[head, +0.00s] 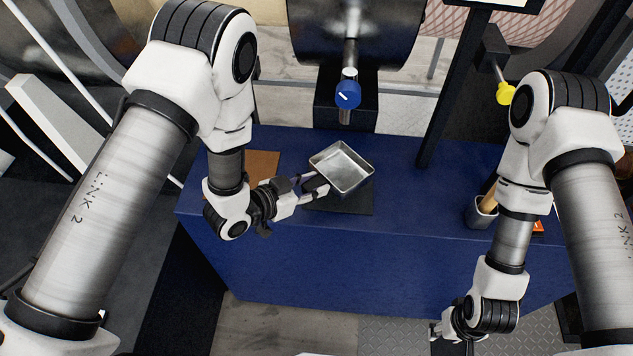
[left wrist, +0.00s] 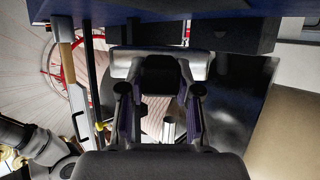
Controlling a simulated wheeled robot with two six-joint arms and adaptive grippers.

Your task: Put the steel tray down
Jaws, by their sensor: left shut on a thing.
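The steel tray (head: 342,166) is a shallow, empty, silvery pan over the blue bench top. It sits turned at an angle, partly over a dark mat (head: 345,203); I cannot tell whether it touches the mat or hangs just above. My left gripper (head: 313,187) is shut on the tray's near-left side. In the left wrist view, a pale part of the tray (left wrist: 199,65) shows behind the fingers of the left gripper (left wrist: 160,85). My right gripper (head: 438,332) hangs low in front of the bench, away from the tray; its fingers are too small to read.
The blue bench (head: 340,255) has a brown square (head: 263,164) left of the tray. A blue knob (head: 347,94) on a shaft stands behind it. A dark post (head: 440,110) and a grey cup (head: 482,212) with a wooden handle stand at right. Bench between tray and cup is clear.

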